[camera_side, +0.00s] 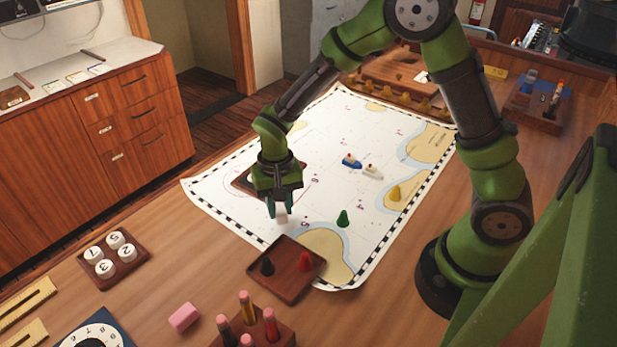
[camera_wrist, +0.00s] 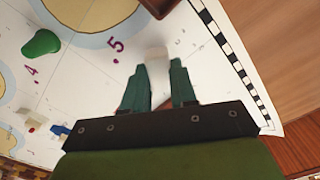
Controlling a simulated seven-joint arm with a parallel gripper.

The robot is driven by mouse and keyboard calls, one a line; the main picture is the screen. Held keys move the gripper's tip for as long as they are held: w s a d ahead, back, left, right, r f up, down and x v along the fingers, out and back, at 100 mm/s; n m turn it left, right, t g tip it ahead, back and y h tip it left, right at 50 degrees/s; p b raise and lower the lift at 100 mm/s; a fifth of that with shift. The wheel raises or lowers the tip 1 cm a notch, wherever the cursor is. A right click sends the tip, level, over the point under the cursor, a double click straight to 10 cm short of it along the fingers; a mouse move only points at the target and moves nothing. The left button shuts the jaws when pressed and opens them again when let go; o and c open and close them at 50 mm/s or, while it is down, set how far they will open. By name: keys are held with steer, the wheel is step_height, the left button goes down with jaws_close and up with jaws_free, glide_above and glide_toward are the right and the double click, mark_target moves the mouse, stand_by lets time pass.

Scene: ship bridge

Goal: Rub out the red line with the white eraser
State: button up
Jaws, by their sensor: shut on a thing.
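My gripper (camera_side: 279,208) is shut on the white eraser (camera_side: 282,214) and holds it over the left part of the sea chart (camera_side: 235,205). In the wrist view the eraser (camera_wrist: 157,62) sticks out between the two green fingertips (camera_wrist: 161,85), above white paper near a purple 5. I cannot tell whether it touches the chart. A thin reddish curve shows on the chart just right of my gripper in the side view; I cannot tell whether it is the red line. Part of the chart is hidden behind my gripper and arm.
A wooden tray (camera_side: 284,284) with a black and a red piece stands in front of my gripper. A pink block (camera_side: 184,317) and a pencil holder are nearer.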

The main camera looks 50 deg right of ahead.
mark_target(302, 196)
steer(key=shift+f, duration=0.45)
stand_by(1.5)
steer(key=shift+d, duration=0.1)
stand_by(0.4)
steer(key=shift+w+d, duration=0.1)
steer(key=shift+d, duration=0.95)
steer(key=shift+d, duration=0.15)
steer(key=shift+w+d, duration=0.1)
steer(key=shift+d, duration=0.85)
steer(key=shift+w+d, duration=0.15)
steer(key=shift+d, duration=0.95)
steer(key=shift+w+d, duration=0.1)
steer(key=shift+d, duration=1)
